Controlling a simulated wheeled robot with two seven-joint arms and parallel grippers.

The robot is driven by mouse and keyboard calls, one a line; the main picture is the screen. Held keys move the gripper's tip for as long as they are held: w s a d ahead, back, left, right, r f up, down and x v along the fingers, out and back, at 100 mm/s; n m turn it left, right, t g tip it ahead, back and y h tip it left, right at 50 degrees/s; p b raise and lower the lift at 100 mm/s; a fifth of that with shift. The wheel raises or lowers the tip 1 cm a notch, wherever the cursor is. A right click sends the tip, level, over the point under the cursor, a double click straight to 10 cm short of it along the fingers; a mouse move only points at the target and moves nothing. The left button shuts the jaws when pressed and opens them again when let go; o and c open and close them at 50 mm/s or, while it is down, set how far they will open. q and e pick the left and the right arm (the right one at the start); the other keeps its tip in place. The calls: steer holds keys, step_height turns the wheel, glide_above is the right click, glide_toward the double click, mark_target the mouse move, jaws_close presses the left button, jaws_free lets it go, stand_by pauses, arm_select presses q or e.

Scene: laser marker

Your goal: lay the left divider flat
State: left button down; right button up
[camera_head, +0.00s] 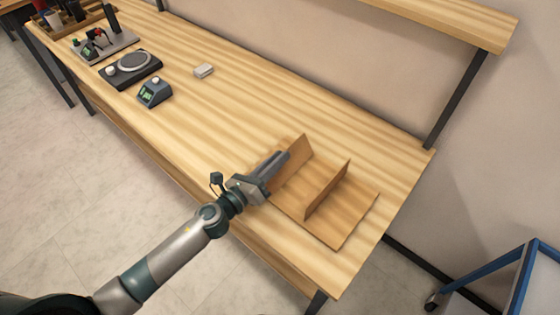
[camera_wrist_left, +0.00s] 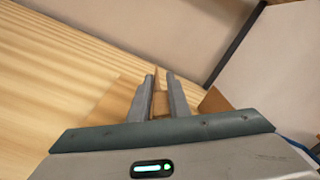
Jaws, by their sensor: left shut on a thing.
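The left divider (camera_head: 301,145) is a thin wooden panel standing up at a tilt on the left part of a wooden base board (camera_head: 355,215). My left gripper (camera_head: 284,158) reaches in from the lower left and is shut on this divider. In the left wrist view the divider (camera_wrist_left: 156,78) shows edge-on between the two fingers (camera_wrist_left: 160,80). The fingers and wrist hide part of it. The right divider (camera_head: 327,190) stands up on the board to the right, apart from the gripper. My right gripper is out of view.
The board lies at the near right end of a long wooden table (camera_head: 240,110). A small display device (camera_head: 155,92), a black scale (camera_head: 131,68) and a white block (camera_head: 203,71) are farther left. A blue-framed cart (camera_head: 520,285) stands at lower right.

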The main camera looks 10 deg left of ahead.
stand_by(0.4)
arm_select(q)
steer(key=c, duration=1.7)
jaws_free()
steer(key=shift+a, duration=0.1)
